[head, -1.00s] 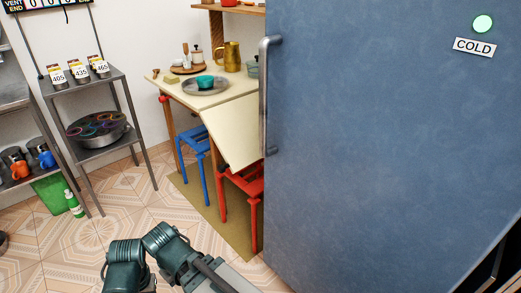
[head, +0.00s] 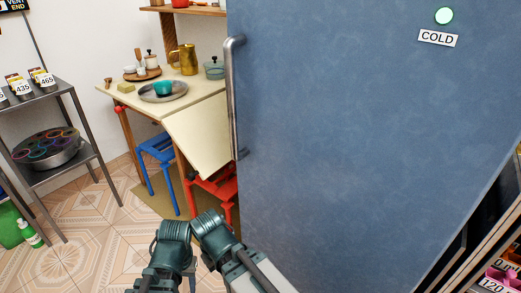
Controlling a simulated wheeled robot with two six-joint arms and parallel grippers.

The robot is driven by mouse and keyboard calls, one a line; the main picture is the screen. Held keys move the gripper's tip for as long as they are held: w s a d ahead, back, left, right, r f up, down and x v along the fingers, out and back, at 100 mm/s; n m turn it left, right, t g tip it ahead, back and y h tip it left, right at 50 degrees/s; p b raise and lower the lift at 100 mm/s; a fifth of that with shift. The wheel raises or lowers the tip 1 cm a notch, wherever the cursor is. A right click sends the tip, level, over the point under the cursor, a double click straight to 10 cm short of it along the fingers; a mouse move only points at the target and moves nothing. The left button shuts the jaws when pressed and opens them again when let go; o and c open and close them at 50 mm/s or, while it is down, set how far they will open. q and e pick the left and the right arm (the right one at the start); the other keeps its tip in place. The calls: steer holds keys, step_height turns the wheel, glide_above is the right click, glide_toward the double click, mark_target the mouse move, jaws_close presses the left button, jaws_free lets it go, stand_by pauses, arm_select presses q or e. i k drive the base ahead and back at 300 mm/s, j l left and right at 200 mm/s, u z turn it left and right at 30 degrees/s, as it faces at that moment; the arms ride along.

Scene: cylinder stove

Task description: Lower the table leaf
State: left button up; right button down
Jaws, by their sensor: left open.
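The cream table leaf (head: 205,138) slopes down from the near right edge of the cream table (head: 122,97), tilted rather than level or hanging straight. Its right side is cut off by the blue cold-store door. On the table top are a grey plate (head: 150,94) with a teal bowl (head: 163,88), a brass jug (head: 187,60) and a round wooden tray (head: 135,75). My left gripper (head: 163,284) is at the bottom edge, below the bent arm, open and mostly out of sight, well away from the leaf. My right gripper is not in view.
The large blue door (head: 370,140) with its long vertical handle (head: 232,95) fills the right. A blue stool (head: 155,150) and a red stool (head: 215,185) stand under the table and leaf. A metal shelf (head: 60,85) stands left. Tiled floor (head: 95,215) is free between.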

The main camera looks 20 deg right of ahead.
mark_target(201, 130)
steer(key=i+j+z, duration=0.45)
steer(key=j+z, duration=0.25)
steer(key=i+j, duration=0.15)
steer(key=j, duration=0.25)
steer(key=i+j, duration=0.15)
steer(key=j, duration=0.2)
steer(key=i+j+z, duration=0.1)
steer(key=j, duration=0.3)
